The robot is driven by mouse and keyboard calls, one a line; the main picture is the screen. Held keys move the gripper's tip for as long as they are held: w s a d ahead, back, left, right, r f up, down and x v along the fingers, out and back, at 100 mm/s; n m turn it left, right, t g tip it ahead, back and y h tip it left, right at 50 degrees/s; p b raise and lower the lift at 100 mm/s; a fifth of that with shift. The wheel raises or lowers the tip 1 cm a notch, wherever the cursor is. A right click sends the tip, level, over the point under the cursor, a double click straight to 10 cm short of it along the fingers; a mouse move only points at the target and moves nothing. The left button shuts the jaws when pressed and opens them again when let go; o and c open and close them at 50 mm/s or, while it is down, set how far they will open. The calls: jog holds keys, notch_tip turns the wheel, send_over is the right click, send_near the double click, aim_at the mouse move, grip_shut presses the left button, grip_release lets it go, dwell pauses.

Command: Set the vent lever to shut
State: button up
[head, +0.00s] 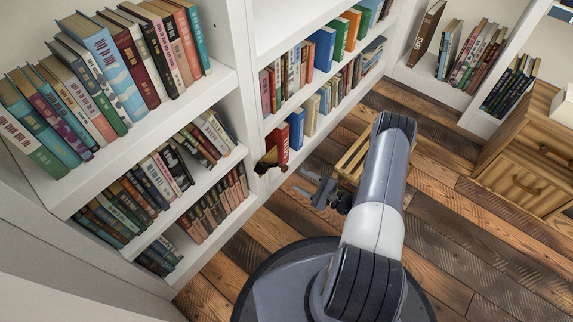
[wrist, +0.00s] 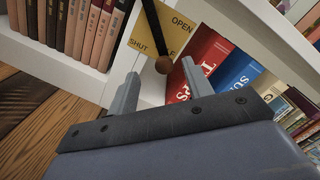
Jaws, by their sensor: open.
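The vent lever is a black bar (wrist: 153,28) with a round brown knob (wrist: 163,64) at its end. It lies across a yellow plate (wrist: 185,38) marked SHUT on the left and OPEN at the upper right; the bar passes between the two words. Other lettering beside the knob is partly covered. In the head view the plate and lever (head: 269,161) are small and dark at the shelf upright. My gripper (wrist: 160,72) is open, with the knob showing between its fingertips; I cannot tell whether they touch it. In the head view my gripper (head: 304,182) is just right of the lever.
White bookshelves (head: 225,82) full of books stand on the left and behind the lever. Red (wrist: 208,62) and blue books (wrist: 236,78) stand close to the fingers. A slatted wooden crate (head: 352,158) is behind my arm. Plank floor (head: 440,215) is clear to the right, before a wooden drawer cabinet (head: 520,165).

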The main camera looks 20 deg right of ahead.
aim_at(286, 170)
jog(key=shift+m+t+h, duration=0.5)
jog(key=shift+t+h, duration=0.1)
jog(key=w+a+b, duration=0.1)
jog(key=w, duration=0.1)
jog(key=w+a+f, duration=0.1)
jog(key=w+a, duration=0.1)
jog(key=w, duration=0.1)
jog(key=w+a+f+b, duration=0.1)
jog(key=w, duration=0.2)
jog(key=shift+w+a+f+b, duration=0.15)
jog(key=shift+a+b, duration=0.15)
jog(key=shift+a, duration=0.1)
grip_shut()
